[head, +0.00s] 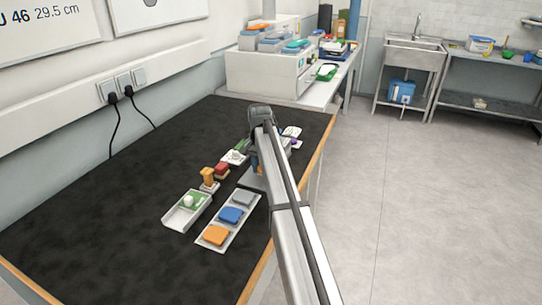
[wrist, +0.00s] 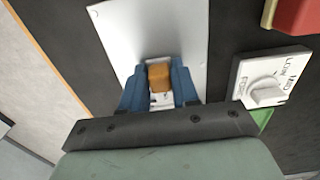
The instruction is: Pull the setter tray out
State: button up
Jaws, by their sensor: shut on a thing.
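My gripper (wrist: 158,80) has its blue fingers closed on the two sides of a small orange-brown block (wrist: 159,76). The block is at the near end of a pale grey plate (wrist: 150,32) in the wrist view; I cannot tell whether it is joined to the plate. No label shows which thing is the setter tray. In the head view, my arm covers the fingers and the held block. A grey plate edge (head: 249,180) shows beside my arm there.
A white dial box (wrist: 272,78) is right of my gripper, with a red block (wrist: 298,15) beyond. The table's left part is clear.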

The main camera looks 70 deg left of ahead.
aim_at(255, 182)
jog(key=shift+s+d, duration=1.85)
jog(key=o, duration=0.6)
jog(key=shift+r, duration=0.15)
jog(key=shift+r, duration=3.35)
